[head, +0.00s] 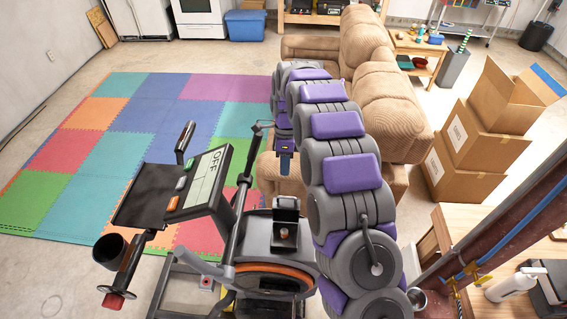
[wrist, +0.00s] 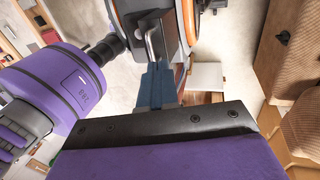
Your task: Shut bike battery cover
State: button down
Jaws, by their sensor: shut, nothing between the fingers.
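The exercise bike shows in the head view with its console (head: 195,185), whose screen reads OFF. A black upright block (head: 286,210) stands on the bike's grey round housing with the orange ring; the dark block also shows at the top of the wrist view (wrist: 170,32), with a pale metal piece on it. I cannot tell for sure which part is the battery cover, or its angle. My gripper (head: 285,168) points down just beyond the block in the head view. Its blue fingers (wrist: 156,85) are together and empty, close to the block; contact cannot be told.
Handlebars and a black cup holder (head: 110,251) stick out on the left. A brown recliner (head: 385,95) stands behind my arm. Cardboard boxes (head: 470,145) and a wooden table (head: 460,222) are at the right. Coloured floor mats (head: 140,85) leave free room behind the bike at left.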

send_near(286, 207)
notch_tip(286, 207, down, 2)
jog(key=w, duration=0.2)
jog(key=shift+s+a+f+p, duration=0.15)
jog(key=shift+f+p, duration=0.1)
jog(key=shift+f, duration=0.25)
jog(key=shift+s+a+f+p, duration=0.15)
jog(key=shift+f+p, duration=0.1)
jog(key=shift+f, duration=0.3)
jog(key=shift+w+d, duration=0.15)
jog(key=shift+d, duration=0.15)
